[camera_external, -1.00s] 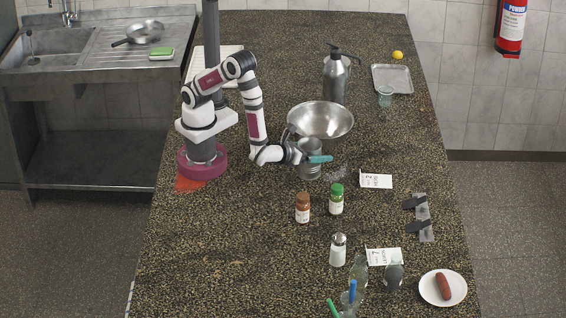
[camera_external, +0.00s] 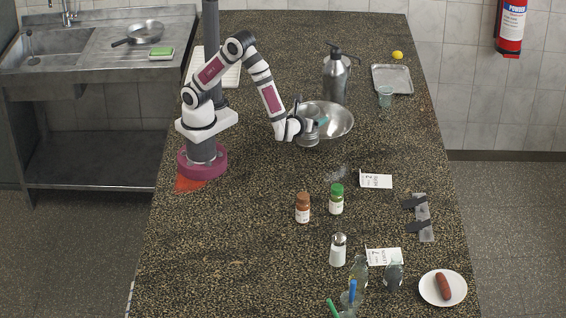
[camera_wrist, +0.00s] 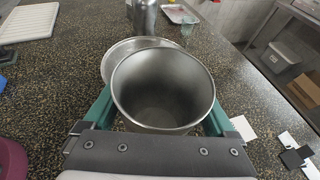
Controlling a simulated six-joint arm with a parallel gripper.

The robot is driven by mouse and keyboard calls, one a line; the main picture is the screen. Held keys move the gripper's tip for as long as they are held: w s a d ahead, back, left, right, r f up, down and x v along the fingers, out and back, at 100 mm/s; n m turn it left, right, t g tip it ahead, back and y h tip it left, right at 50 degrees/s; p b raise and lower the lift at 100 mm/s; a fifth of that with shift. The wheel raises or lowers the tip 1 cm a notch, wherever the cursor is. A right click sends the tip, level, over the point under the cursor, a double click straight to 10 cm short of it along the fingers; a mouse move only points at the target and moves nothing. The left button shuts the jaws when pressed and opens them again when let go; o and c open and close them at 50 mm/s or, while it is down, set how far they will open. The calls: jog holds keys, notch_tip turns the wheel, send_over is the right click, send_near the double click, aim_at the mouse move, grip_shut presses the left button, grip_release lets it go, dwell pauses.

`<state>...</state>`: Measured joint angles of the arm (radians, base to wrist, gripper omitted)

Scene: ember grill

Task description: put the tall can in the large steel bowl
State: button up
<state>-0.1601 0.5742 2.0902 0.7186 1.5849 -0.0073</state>
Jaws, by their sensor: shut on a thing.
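The tall can (camera_external: 306,138) is a grey, open-topped metal can, held upright in my gripper (camera_external: 318,122). In the wrist view the can (camera_wrist: 163,90) fills the middle, with the teal fingers on either side of it, and it looks empty. The large steel bowl (camera_external: 340,118) stands on the counter just behind and to the right of the can. In the wrist view the bowl's rim (camera_wrist: 118,52) shows beyond the can, which hides most of the bowl. The can appears to be in front of the bowl's near rim, not inside it.
A metal pump bottle (camera_external: 336,78) stands behind the bowl. A steel tray (camera_external: 392,78) and a clear cup (camera_external: 385,95) are at the back right. A brown-capped jar (camera_external: 303,208) and a green-capped jar (camera_external: 336,199) stand nearer. The counter left of the jars is clear.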

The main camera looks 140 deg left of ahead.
jog(key=s+a+f, duration=0.3)
jog(key=a, duration=0.1)
jog(key=s+a+f+n+g+h, duration=0.1)
jog(key=s+a+f, duration=0.3)
jog(key=s+a+f+n+g, duration=0.1)
jog(key=s+a+f, duration=0.2)
jog(key=s+a, duration=0.1)
jog(key=shift+s+a+f, duration=0.1)
jog(key=shift+a+f, duration=0.05)
jog(key=shift+a, duration=0.35)
jog(key=shift+f, duration=0.25)
jog(key=o, duration=1.1)
jog(key=shift+c, duration=0.2)
